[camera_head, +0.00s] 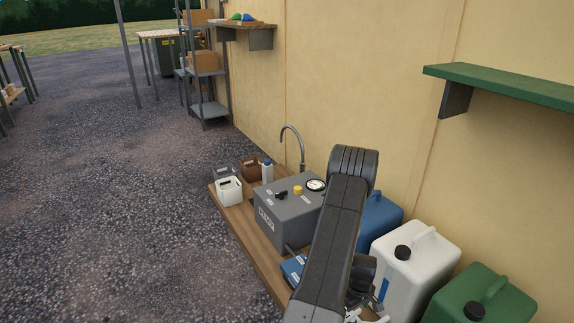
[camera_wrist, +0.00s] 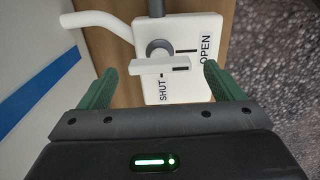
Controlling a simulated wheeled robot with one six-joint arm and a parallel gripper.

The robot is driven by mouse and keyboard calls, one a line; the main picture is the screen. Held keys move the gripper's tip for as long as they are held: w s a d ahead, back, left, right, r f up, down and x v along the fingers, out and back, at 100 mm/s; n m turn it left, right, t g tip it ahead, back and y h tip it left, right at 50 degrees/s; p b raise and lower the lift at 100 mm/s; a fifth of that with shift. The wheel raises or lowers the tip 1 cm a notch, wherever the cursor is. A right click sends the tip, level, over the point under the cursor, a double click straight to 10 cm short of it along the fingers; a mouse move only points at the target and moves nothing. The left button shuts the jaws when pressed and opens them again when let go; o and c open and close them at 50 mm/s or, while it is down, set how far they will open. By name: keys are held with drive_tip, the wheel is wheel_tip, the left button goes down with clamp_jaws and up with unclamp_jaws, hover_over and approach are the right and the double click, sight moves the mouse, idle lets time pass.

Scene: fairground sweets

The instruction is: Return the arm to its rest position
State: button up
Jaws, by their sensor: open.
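My gripper (camera_wrist: 157,88) shows in the wrist view with its two green fingers spread apart and open. Between and beyond the fingertips is a white valve plate (camera_wrist: 208,30) marked SHUT and OPEN, with a white lever handle (camera_wrist: 160,64) on a grey hub. The lever lies across the plate, near the SHUT marking. I cannot tell whether a finger touches it. In the head view my dark arm (camera_head: 338,235) reaches down over the wooden bench, and my gripper is mostly hidden behind it at the bottom.
A grey pump box (camera_head: 283,222) with a gauge and tap stands on the wooden bench (camera_head: 238,232). Blue, white (camera_head: 412,270) and green (camera_head: 480,300) canisters stand close right of my arm. A green shelf (camera_head: 510,85) juts from the wall. Gravel at left is open.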

drive_tip(key=shift+f, duration=0.95)
